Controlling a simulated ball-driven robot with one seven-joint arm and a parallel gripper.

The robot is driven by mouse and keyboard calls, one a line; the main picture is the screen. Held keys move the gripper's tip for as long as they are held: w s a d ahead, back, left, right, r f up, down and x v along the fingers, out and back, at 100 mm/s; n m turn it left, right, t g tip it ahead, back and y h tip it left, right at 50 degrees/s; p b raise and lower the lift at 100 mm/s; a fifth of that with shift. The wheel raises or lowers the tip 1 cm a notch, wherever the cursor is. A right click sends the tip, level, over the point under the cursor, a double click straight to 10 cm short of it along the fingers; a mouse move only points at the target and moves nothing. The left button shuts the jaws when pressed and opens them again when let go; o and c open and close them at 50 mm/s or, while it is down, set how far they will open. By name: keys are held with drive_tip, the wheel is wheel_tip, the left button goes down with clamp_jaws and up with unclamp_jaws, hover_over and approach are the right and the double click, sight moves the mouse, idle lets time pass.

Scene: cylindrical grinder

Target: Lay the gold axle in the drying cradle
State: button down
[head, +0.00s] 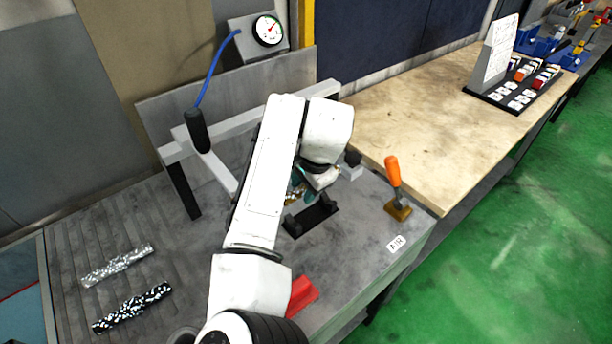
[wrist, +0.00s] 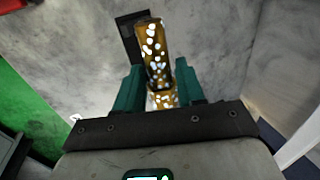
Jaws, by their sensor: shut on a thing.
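The gold axle (wrist: 152,50), gold-brown with white spots, is held between the teal fingers of my gripper (wrist: 160,86) in the wrist view. In the head view only a small part of the axle (head: 292,197) shows, mostly hidden by my arm. My gripper (head: 298,184) is there just behind and above a black cradle (head: 318,221) with raised ends, standing on the grey bench. Part of the black cradle (wrist: 127,33) shows behind the axle in the wrist view. The axle appears above it; I cannot tell whether they touch.
A speckled silver rod (head: 118,264) and a black-and-white rod (head: 132,307) lie on the bench at left. An orange-handled tool (head: 394,172) stands right of the cradle. A red piece (head: 302,293) lies in front. A black nozzle (head: 199,131) hangs on a blue hose at back left.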

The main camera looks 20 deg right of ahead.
drive_tip(key=shift+f+b, duration=2.65)
drive_tip(key=shift+f, duration=0.2)
drive_tip(key=shift+f+b, duration=0.5)
drive_tip(key=shift+f, duration=0.75)
drive_tip(key=c, duration=0.6)
unclamp_jaws()
drive_tip(key=shift+f, duration=0.1)
drive_tip(key=b+v, duration=0.1)
drive_tip(key=v, duration=1)
